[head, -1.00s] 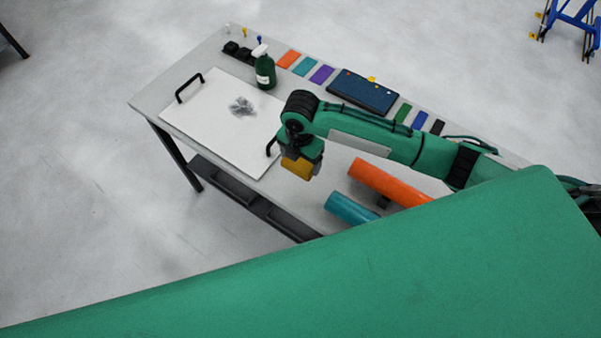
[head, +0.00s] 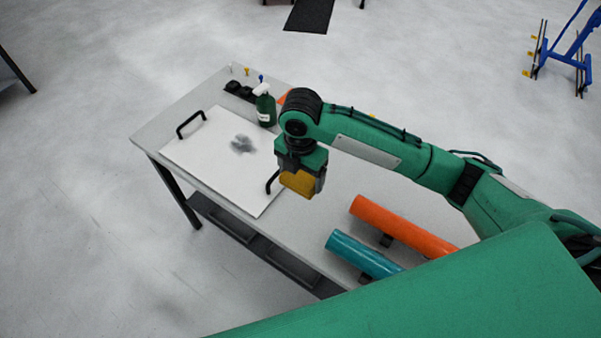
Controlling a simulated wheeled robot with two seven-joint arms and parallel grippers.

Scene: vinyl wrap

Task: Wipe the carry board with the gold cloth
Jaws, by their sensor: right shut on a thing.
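The white carry board (head: 215,170) lies flat on the table, with a black handle at its left end and another at its right end. A grey smudge (head: 243,144) marks its upper middle part. My right gripper (head: 299,184) is shut on the gold cloth (head: 297,182), which hangs folded between the fingers. The gripper is just right of the board's right handle (head: 272,181), apparently above the table. My left gripper is not in view.
A dark green spray bottle (head: 265,108) stands behind the board, beside small black items (head: 238,90). An orange roll (head: 400,226) and a teal roll (head: 362,253) lie on the table (head: 325,215) to the right. My arm hides the table's back right part.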

